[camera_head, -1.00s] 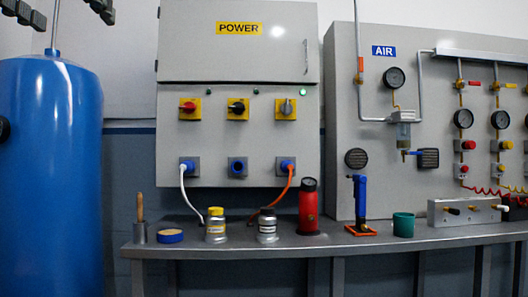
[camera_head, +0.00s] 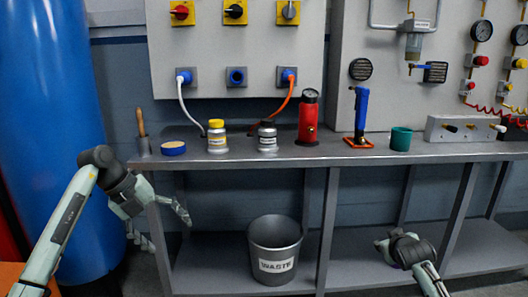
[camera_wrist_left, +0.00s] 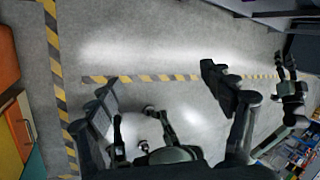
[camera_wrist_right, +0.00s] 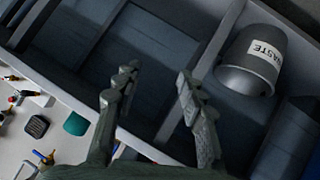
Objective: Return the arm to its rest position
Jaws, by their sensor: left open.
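My left gripper (camera_head: 168,232) is in front of the left end of the workbench (camera_head: 330,153), below its top.
A waste bin (camera_head: 274,250) stands on the lower shelf between the arms. On the bench stand a yellow-capped jar (camera_head: 217,138), a red cylinder (camera_head: 308,120), a blue tool (camera_head: 360,112) and a green cup (camera_head: 400,139). A blue tank (camera_head: 50,120) is at the left.

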